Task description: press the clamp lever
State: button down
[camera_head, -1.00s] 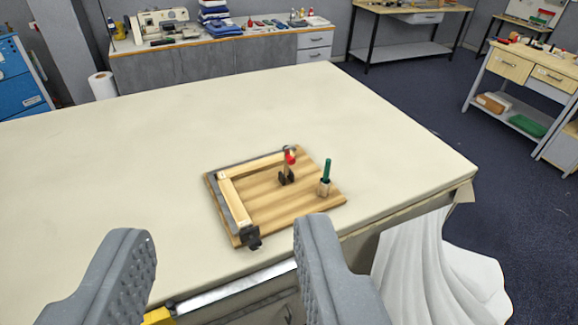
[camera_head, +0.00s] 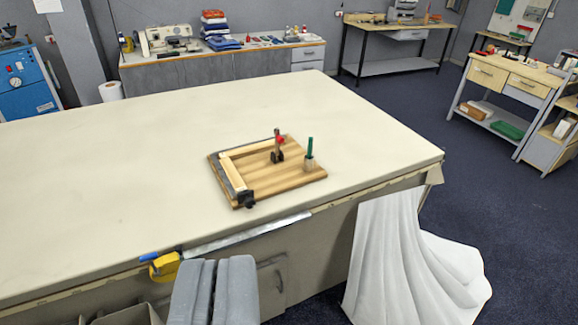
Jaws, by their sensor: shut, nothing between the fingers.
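The toggle clamp (camera_head: 277,152) stands upright on a wooden board (camera_head: 285,181) near the front right of the cloth table. Its lever (camera_head: 278,138) has a red part and points up. Wooden strips and a dark metal edge run along the board's left and back sides. A green-handled tool (camera_head: 310,147) stands in a small wooden block at the board's right. My gripper (camera_head: 214,262) is shut and empty at the bottom of the view. It is apart from the clamp and appears in front of the table's near side.
The cloth table (camera_head: 120,190) has wide bare room to the left and behind the board. A metal strip (camera_head: 250,233), a yellow tape measure (camera_head: 165,266) and white cloth (camera_head: 400,260) are along its near side. Benches (camera_head: 230,65) stand behind.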

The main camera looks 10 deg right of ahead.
aim_at(279, 140)
jog(key=k, duration=0.55)
jog(key=z, duration=0.45)
jog(key=i, duration=2.1)
jog(key=u, duration=0.45)
